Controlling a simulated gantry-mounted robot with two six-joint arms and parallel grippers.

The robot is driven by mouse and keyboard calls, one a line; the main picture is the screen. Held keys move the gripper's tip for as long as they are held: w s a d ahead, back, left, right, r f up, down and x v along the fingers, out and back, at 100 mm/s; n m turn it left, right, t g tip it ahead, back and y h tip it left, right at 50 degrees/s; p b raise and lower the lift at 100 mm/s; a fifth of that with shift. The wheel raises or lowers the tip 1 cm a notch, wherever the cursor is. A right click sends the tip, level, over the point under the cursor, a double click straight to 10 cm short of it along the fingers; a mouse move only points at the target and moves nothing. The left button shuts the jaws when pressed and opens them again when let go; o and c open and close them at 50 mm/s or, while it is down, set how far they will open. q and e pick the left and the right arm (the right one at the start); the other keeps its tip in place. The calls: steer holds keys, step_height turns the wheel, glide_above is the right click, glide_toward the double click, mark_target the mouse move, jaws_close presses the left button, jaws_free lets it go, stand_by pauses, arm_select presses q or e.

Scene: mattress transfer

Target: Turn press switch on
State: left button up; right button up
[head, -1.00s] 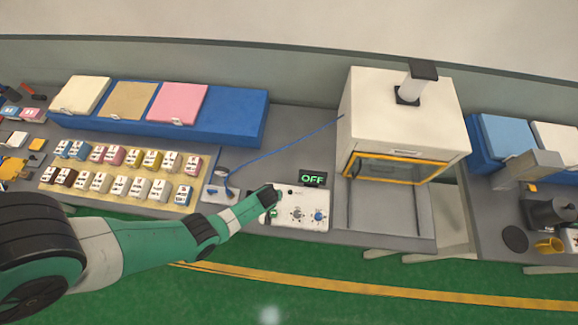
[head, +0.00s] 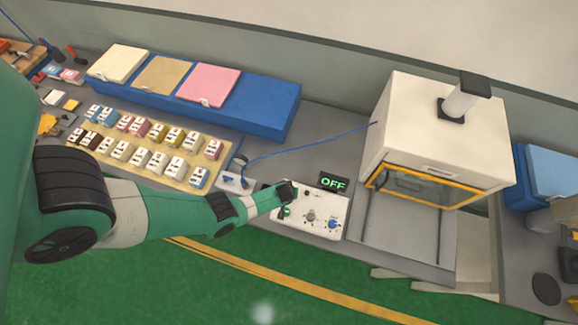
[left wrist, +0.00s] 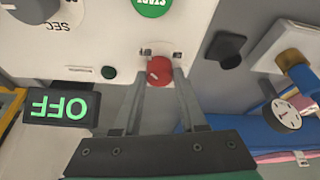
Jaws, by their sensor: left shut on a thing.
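The white control panel (head: 322,202) sits at the front edge of the grey table. Its display (head: 333,183) reads OFF in green; it also shows upside down in the left wrist view (left wrist: 62,108). A red knob (left wrist: 159,70) stands on the panel. My left gripper (left wrist: 160,82) has one finger on each side of the knob and is shut on it. In the head view my left gripper (head: 287,192) is at the panel's upper left corner and hides the knob. My right gripper is not in view.
A green START button (left wrist: 153,4) lies close to the knob. The white press (head: 440,125) with a yellow-framed front stands right of the panel. A blue cable (head: 310,147) runs to it. Several small labelled blocks (head: 140,157) sit on a tray at left.

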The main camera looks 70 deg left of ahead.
arm_select(q)
jaws_close()
